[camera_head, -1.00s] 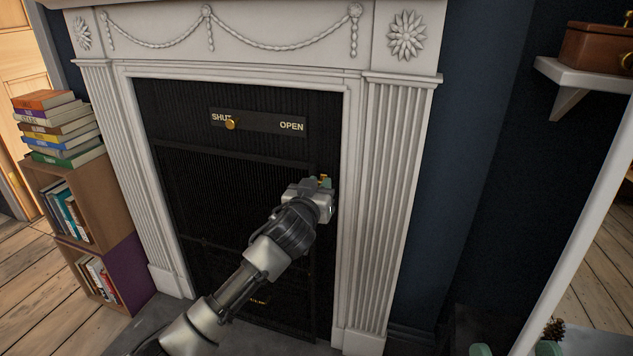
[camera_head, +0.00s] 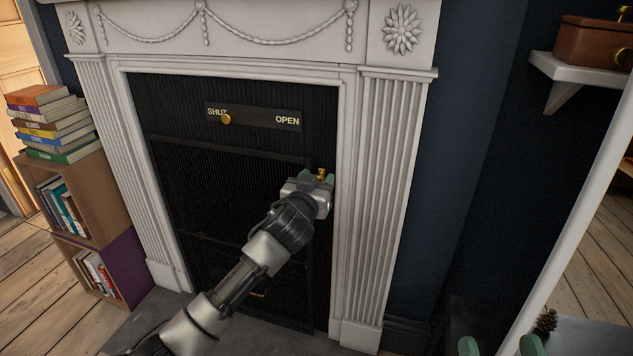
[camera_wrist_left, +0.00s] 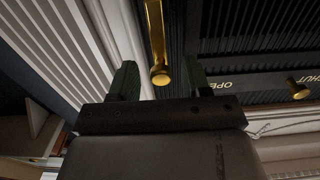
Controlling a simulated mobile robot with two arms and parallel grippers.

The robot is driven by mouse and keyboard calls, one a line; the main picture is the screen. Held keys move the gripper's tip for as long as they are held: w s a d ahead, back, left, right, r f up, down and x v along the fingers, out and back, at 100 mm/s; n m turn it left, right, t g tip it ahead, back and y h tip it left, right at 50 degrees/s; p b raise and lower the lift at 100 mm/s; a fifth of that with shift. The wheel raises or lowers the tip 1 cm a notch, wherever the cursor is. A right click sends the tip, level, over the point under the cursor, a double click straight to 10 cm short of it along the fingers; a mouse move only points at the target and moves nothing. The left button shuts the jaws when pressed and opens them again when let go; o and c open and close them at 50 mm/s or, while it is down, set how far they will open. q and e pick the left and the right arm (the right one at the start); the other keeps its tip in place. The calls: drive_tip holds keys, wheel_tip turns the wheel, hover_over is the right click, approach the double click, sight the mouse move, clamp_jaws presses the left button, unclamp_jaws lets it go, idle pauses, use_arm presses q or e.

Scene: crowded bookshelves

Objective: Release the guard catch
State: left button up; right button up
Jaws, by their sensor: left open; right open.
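The dark mesh guard (camera_head: 225,190) fills the fireplace opening. A brass catch (camera_head: 321,173) is at its right edge, partly hidden by my left gripper (camera_head: 319,178). In the left wrist view the catch is a brass bar (camera_wrist_left: 156,35) with a round knob at its end. My left gripper (camera_wrist_left: 160,80) is open, with one green finger on each side of the knob; I cannot tell whether they touch it. Above the guard, a plate (camera_head: 255,118) reads SHUT and OPEN, with its brass knob (camera_head: 226,118) at SHUT. My right gripper (camera_head: 499,346) is open and empty at the bottom edge.
A white fluted pillar (camera_head: 387,200) stands close to the right of my left gripper. Stacked books (camera_head: 50,125) sit on a wooden cube shelf (camera_head: 100,185) at the left. A white wall shelf (camera_head: 580,72) holds a brown case (camera_head: 592,42) at the upper right.

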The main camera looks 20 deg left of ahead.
use_arm(q)
drive_tip(key=shift+s, duration=0.1)
drive_tip(key=s+p, duration=0.2)
drive_tip(key=s, duration=0.8)
drive_tip(key=shift+s+a, duration=0.2)
drive_tip(key=shift+s, duration=0.15)
use_arm(e)
wheel_tip(320, 180, down, 7)
drive_tip(key=d+g+h, duration=0.1)
drive_tip(key=g+h, duration=0.1)
drive_tip(key=g, duration=0.4)
drive_tip(key=shift+s+d+f+g, duration=0.15)
drive_tip(key=shift+s+d+g, duration=0.05)
drive_tip(key=shift+s+g, duration=0.1)
